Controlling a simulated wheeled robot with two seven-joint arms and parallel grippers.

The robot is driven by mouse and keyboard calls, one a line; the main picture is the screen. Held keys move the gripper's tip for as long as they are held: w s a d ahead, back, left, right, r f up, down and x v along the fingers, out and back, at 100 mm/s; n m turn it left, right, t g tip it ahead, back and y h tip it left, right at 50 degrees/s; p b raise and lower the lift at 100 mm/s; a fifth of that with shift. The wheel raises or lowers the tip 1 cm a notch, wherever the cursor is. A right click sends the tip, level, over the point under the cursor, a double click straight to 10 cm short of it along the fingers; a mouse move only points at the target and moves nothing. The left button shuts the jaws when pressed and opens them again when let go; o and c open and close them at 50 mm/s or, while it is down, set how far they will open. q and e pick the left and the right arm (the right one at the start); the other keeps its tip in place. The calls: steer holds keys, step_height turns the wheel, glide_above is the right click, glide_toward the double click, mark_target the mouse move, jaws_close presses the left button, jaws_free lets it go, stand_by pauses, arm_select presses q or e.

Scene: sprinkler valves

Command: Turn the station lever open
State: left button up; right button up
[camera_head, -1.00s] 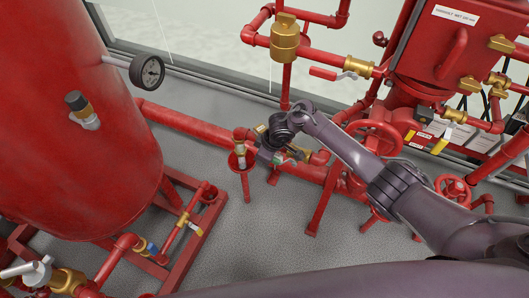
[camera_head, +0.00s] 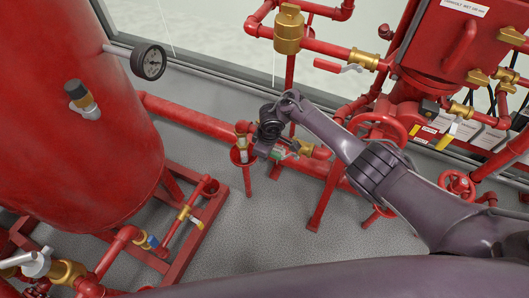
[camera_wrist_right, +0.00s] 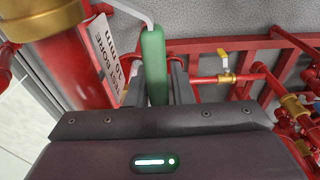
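A lever with a green grip (camera_wrist_right: 153,65) and a pale metal stem stands between the two fingers of my right gripper (camera_wrist_right: 160,85) in the right wrist view. The fingers are apart, one on each side of the grip, with a narrow gap at the right finger. Contact on the left side is unclear. In the head view my right gripper (camera_head: 266,150) is at the red pipe in the middle, and a small green part of the lever (camera_head: 278,153) shows beside it, mostly hidden. My left gripper is not in view.
A large red tank (camera_head: 75,120) with a pressure gauge (camera_head: 149,61) stands at left. A red handwheel (camera_head: 383,130) is behind my right arm. A yellow-handled valve (camera_wrist_right: 225,65) sits right of the gripper. Grey floor (camera_head: 270,225) is open in front.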

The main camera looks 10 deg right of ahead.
steer(key=o, duration=0.3)
steer(key=r+p, duration=0.1)
steer(key=r, duration=0.1)
steer(key=r+p, duration=0.1)
steer(key=r, duration=0.2)
steer(key=r+p, duration=0.1)
steer(key=r, duration=0.1)
steer(key=shift+s+d+r, duration=0.25)
steer(key=shift+d+r, duration=0.1)
